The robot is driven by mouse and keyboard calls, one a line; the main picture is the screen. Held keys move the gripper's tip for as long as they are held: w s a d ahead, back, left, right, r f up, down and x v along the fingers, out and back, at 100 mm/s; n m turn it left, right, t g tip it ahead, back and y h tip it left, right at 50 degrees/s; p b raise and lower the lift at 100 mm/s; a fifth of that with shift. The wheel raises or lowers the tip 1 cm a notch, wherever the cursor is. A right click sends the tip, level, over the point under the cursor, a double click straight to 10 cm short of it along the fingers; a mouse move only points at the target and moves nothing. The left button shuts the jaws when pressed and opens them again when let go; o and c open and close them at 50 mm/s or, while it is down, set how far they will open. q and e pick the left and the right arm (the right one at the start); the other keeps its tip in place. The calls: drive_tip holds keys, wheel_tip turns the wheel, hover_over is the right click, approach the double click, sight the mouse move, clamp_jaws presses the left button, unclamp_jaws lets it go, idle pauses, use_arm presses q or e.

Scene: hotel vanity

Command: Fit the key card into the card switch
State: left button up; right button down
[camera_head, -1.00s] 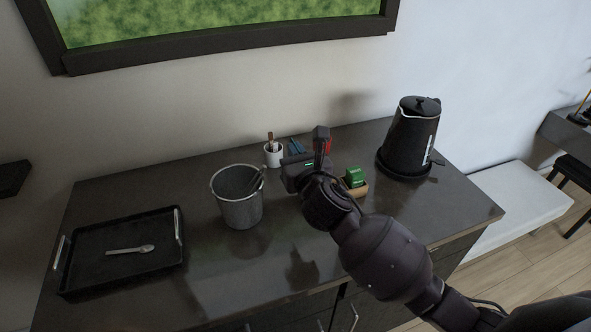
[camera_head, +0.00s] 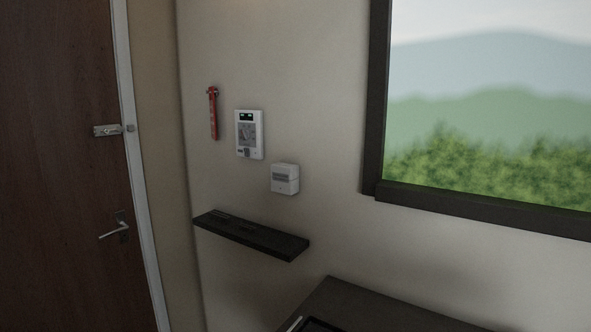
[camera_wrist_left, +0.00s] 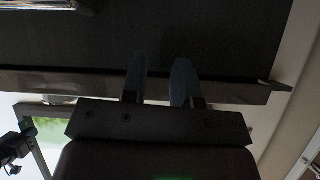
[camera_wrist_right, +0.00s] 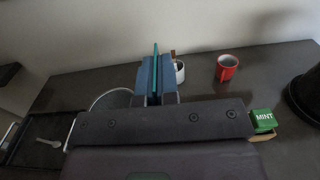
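A small white box (camera_head: 285,179) on the wall, which looks like the card switch, shows in the head view above a dark shelf. My right gripper (camera_wrist_right: 156,78) is shut on a thin teal card (camera_wrist_right: 155,68), seen nearly edge-on and pointing up between the fingers; it looks like the key card. That gripper is over the dark counter, and not in the head view. My left gripper (camera_wrist_left: 160,78) has its fingers apart with nothing between them, near the edge of a dark surface.
A white panel with a display (camera_head: 249,134) and a red hanging tag (camera_head: 213,114) are left of the box. The dark shelf (camera_head: 250,236) juts out below. The right wrist view shows a red mug (camera_wrist_right: 227,68), a green MINT box (camera_wrist_right: 264,120) and a tray (camera_wrist_right: 40,140).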

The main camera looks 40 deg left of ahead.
idle(0.5)
drive_tip(key=s+d+f+b, duration=0.1)
drive_tip(key=s+d+f, duration=0.3)
drive_tip(key=s+f, duration=0.6)
drive_tip(key=w+a+r+p, duration=0.2)
drive_tip(key=w+a+r, duration=0.6)
drive_tip(key=r, duration=0.5)
drive_tip(key=f+b, duration=0.2)
drive_tip(key=f, duration=0.5)
drive_tip(key=w+f+b, duration=0.1)
drive_tip(key=f, duration=0.7)
drive_tip(key=d+f+b, duration=0.1)
drive_tip(key=f+b, duration=0.1)
drive_tip(key=f, duration=0.5)
drive_tip(key=shift+w+f+b, duration=0.2)
drive_tip(key=shift+w+b, duration=0.1)
drive_tip(key=shift+w, duration=0.1)
drive_tip(key=shift+f, duration=0.25)
